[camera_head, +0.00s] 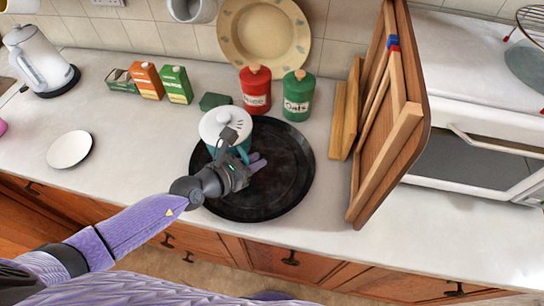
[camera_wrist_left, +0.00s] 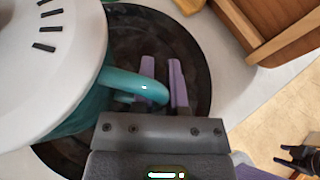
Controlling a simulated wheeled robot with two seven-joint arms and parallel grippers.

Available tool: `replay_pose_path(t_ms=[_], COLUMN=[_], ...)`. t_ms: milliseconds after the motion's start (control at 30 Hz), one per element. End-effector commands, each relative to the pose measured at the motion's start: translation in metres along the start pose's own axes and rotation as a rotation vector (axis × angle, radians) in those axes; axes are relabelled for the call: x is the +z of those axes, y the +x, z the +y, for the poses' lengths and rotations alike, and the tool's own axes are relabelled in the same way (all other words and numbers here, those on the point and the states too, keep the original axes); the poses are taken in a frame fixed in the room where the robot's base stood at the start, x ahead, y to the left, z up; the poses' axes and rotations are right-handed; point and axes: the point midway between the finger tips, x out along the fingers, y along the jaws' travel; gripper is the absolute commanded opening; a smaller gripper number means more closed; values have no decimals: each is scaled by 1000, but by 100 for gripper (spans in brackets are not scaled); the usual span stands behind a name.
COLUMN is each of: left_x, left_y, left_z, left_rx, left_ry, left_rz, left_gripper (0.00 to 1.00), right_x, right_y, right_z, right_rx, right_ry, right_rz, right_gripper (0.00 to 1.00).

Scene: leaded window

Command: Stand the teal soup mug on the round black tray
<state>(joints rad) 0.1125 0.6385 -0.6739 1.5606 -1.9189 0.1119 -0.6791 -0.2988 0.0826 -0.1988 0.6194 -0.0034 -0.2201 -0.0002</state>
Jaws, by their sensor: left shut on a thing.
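The teal soup mug (camera_head: 243,148) has a white lid with dark slots on top. It stands upright over the upper left part of the round black tray (camera_head: 285,190). I cannot tell whether its base touches the tray. My left gripper (camera_head: 257,163) is at the lower right side of the mug. In the left wrist view, the purple fingers of my left gripper (camera_wrist_left: 163,82) are closed about the mug's teal handle (camera_wrist_left: 125,82), and the mug's lid (camera_wrist_left: 50,60) fills the left side. The mug's base is hidden. My right gripper is not seen.
A red canister (camera_head: 256,92) and a green canister (camera_head: 298,98) stand just behind the tray. Wooden boards (camera_head: 395,120) lean to the right of it. A small white plate (camera_head: 69,149) lies at left. The counter between plate and tray is clear.

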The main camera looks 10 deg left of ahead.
Motion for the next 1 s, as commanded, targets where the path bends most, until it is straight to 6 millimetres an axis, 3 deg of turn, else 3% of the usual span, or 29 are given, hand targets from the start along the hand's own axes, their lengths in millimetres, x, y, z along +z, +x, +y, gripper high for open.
replay_pose_path(t_ms=[200,367,533,900,933,1000], left_x=[-52,-66,-94,-96,-96,-95], left_y=[21,27,39,39,39,38], left_z=[0,-1,-1,-1,-2,-2], left_rx=[3,3,3,2,1,1], left_ry=[4,3,4,2,0,0], left_rz=[1,0,0,-1,2,2], left_gripper=[0,0,0,0,23,38], right_x=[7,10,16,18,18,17], right_y=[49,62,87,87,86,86], right_z=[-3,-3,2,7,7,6], right_rx=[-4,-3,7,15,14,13], right_ry=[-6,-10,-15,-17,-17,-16], right_rz=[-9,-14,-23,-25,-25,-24], right_gripper=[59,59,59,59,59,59])
